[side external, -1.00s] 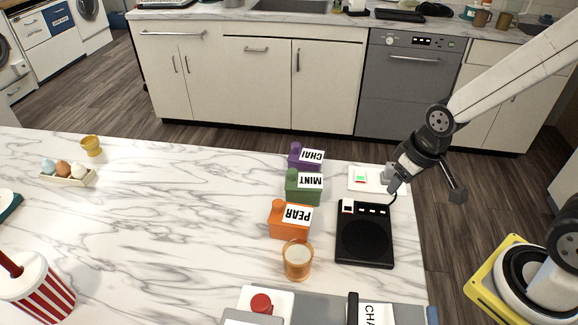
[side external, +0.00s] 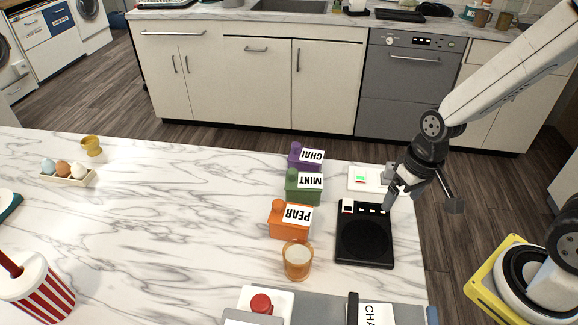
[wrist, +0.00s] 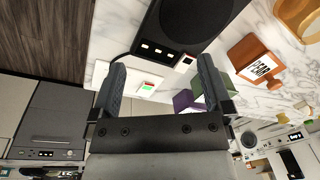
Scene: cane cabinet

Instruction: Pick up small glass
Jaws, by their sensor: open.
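A small amber glass (side external: 298,262) stands upright on the marble counter, in front of the orange PEAR box (side external: 290,220). In the wrist view part of an amber rim (wrist: 300,18) shows at the top right corner, cut off by the frame. My gripper (side external: 391,199) is above the right edge of the counter, by the back of the black hot plate (side external: 364,242), well apart from the glass. In the wrist view its two fingers (wrist: 162,64) are spread with nothing between them.
Green MINT (side external: 304,187) and purple CHAI (side external: 305,157) boxes stand behind the PEAR box. A yellow cup (side external: 92,146), an egg tray (side external: 68,178) and a striped cup (side external: 40,290) stand left. The middle counter is clear.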

